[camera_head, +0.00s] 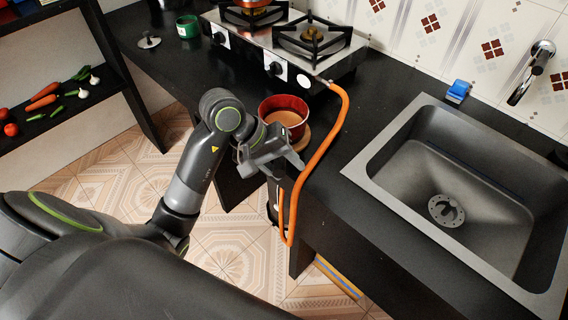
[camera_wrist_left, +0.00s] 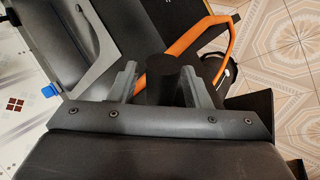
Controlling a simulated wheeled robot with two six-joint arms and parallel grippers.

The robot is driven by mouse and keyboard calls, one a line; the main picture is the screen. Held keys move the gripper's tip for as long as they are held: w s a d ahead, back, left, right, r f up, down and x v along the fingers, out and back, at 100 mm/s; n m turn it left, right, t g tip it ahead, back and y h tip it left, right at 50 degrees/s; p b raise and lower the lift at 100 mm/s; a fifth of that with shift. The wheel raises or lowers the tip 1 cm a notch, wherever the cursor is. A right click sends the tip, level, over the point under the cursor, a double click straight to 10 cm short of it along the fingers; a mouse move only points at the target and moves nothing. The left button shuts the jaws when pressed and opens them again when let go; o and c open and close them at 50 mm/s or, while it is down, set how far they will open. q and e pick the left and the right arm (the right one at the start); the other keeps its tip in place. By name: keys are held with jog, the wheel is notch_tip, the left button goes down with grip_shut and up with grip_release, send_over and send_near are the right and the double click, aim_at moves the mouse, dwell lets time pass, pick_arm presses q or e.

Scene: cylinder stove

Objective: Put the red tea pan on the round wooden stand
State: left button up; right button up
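The red tea pan (camera_head: 284,103), with brown liquid inside, appears upright on the counter beside the stove. The round wooden stand (camera_head: 304,139) shows as a light brown edge at the pan's lower right. The pan looks to rest on it, but most of the stand is hidden. My left gripper (camera_head: 287,170) is in front of the pan, near the counter's edge. In the left wrist view the gripper (camera_wrist_left: 158,70) has its fingers apart, with a dark shape between or behind them that I cannot identify. The pan does not show there. My right gripper is out of view.
An orange hose (camera_head: 322,150) loops from the stove (camera_head: 300,40) down past the counter edge, close right of my gripper. The sink (camera_head: 460,190) is at the right. A blue item (camera_head: 457,91) and green cup (camera_head: 187,27) stand on the counter. Vegetables lie on the left shelf.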

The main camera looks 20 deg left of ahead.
pick_arm(q)
jog(key=shift+r, duration=0.1)
jog(key=v, duration=1.2)
jog(key=shift+b, duration=0.3)
dwell(0.5)
